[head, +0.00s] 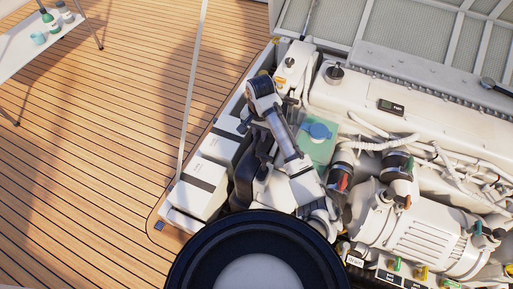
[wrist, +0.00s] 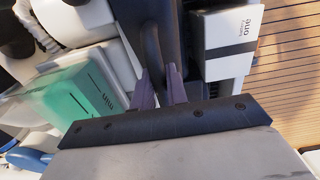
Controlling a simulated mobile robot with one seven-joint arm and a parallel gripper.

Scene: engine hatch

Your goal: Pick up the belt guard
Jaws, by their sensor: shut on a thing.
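The belt guard (wrist: 158,35) is a dark, curved piece at the top of the wrist view, where its upper end is cut off. My gripper (wrist: 161,88) is shut on it, with one finger on each side of its near end. In the head view, the black belt guard (head: 243,178) shows below my gripper (head: 263,148), beside the white battery boxes. My own arm hides part of it there. I cannot tell whether the guard still touches anything beneath it.
White battery boxes (head: 208,172) stand to the left, near the hatch edge. A green tank (head: 318,145) with a blue cap lies to the right. The white engine (head: 390,85) and its hoses fill the right side. Open wooden deck (head: 90,150) lies to the left.

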